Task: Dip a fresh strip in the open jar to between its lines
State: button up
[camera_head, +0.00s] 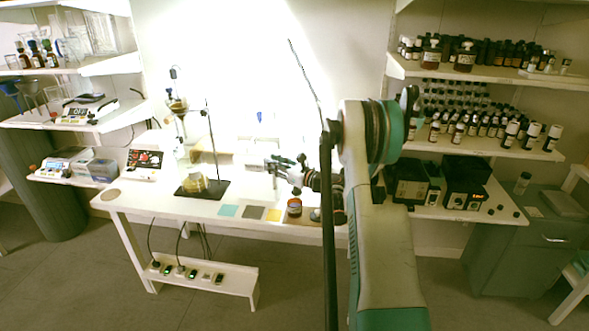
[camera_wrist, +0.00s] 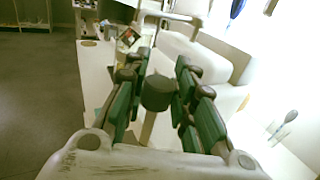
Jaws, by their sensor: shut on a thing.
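My gripper (camera_head: 272,163) is over the back middle of the white bench. In the wrist view, my gripper (camera_wrist: 162,62) is shut on a dark cylindrical grip (camera_wrist: 157,92) between its green-padded fingers. A narrow pale tan strip (camera_wrist: 148,128) shows below the grip. In the head view a thin pale strip (camera_head: 275,183) seems to hang below the fingers; its lines are too small to see. A small brown jar (camera_head: 294,207) with a pale label stands near the bench's front edge, right of and below the gripper. A dark round lid (camera_head: 314,214) lies beside it. The jar's inside is not visible.
Teal (camera_head: 228,210), grey (camera_head: 252,212) and yellow (camera_head: 273,214) squares lie along the front edge of the bench (camera_head: 140,202). A glass apparatus on a dark base (camera_head: 212,190) stands to the left. A white box-like thing (camera_head: 250,157) is behind the gripper. Bottle shelves are at right.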

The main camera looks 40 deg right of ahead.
jog(key=s+d+f+b, duration=0.1)
jog(key=s+d+f, duration=0.3)
jog(key=d+f, duration=0.2)
jog(key=shift+d+f+y+b, duration=0.2)
jog(key=shift+f+y+b, duration=0.1)
jog(key=shift+b, duration=0.1)
dwell(0.4)
jog(key=shift+f+b, duration=1.5)
jog(key=shift+f, duration=0.1)
dwell(1.9)
jog(key=shift+r, duration=0.2)
dwell(0.7)
jog(key=shift+r+p, duration=1.3)
jog(key=shift+r, duration=1.45)
